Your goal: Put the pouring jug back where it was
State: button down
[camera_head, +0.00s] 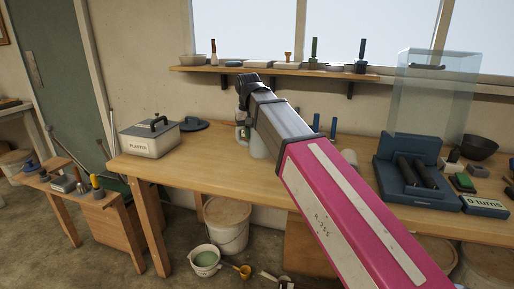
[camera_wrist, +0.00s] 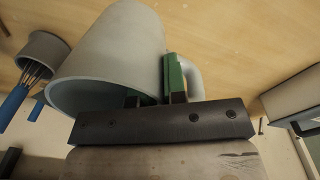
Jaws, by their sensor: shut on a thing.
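The pouring jug (camera_wrist: 110,55) is a plain grey vessel with a loop handle (camera_wrist: 193,80), large in the wrist view. Its open mouth faces the lower left of that view. My gripper (camera_wrist: 155,88) has green fingers and is shut on the jug near the handle side; one finger lies between body and handle, and the other is partly hidden. In the head view my pink arm hides much of the jug (camera_head: 258,147), which shows pale over the workbench (camera_head: 195,165). I cannot tell if it touches the top.
A plaster box (camera_head: 150,138) and a dark lid (camera_head: 190,125) stand at the bench's left. A blue roller machine (camera_head: 415,185) stands at the right. A shelf (camera_head: 275,71) with tools runs above.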

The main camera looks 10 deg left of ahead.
jog(key=w+f, duration=0.2)
jog(key=w, duration=0.1)
jog(key=w+d+f, duration=0.1)
jog(key=w, duration=0.1)
jog(key=shift+f, duration=2.05)
jog(key=shift+f, duration=0.1)
jog(key=c, duration=1.2)
grip_release()
jog(key=shift+o, duration=0.2)
notch_tip(320, 180, up, 12)
jog(key=shift+s+a, duration=0.2)
jog(key=shift+s, duration=0.15)
